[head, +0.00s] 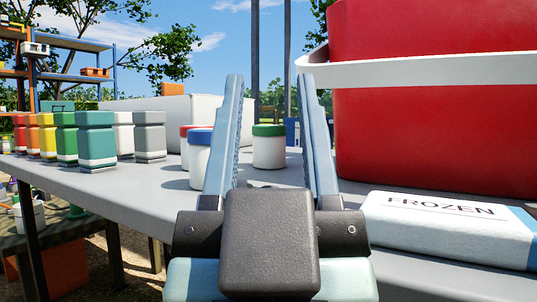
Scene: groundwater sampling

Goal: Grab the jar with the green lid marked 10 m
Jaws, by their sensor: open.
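A white jar with a green lid (269,147) stands upright on the grey table, in view between my two fingers. No 10 m marking can be read on it from here. My gripper (271,80) is open, with its two blue fingers pointing away from me over the table. The jar appears beyond the fingers, and nothing is held. Just left of the left finger, a white jar with a blue lid (199,158) is partly covered by that finger. A white jar with a red lid (187,140) stands behind it.
A large red container (430,120) with a white band stands close on the right. A white pack marked FROZEN (450,225) lies before it. Several coloured square containers (96,140) line the table's left side. A white box (150,108) stands behind. Shelves (75,62) are at far left.

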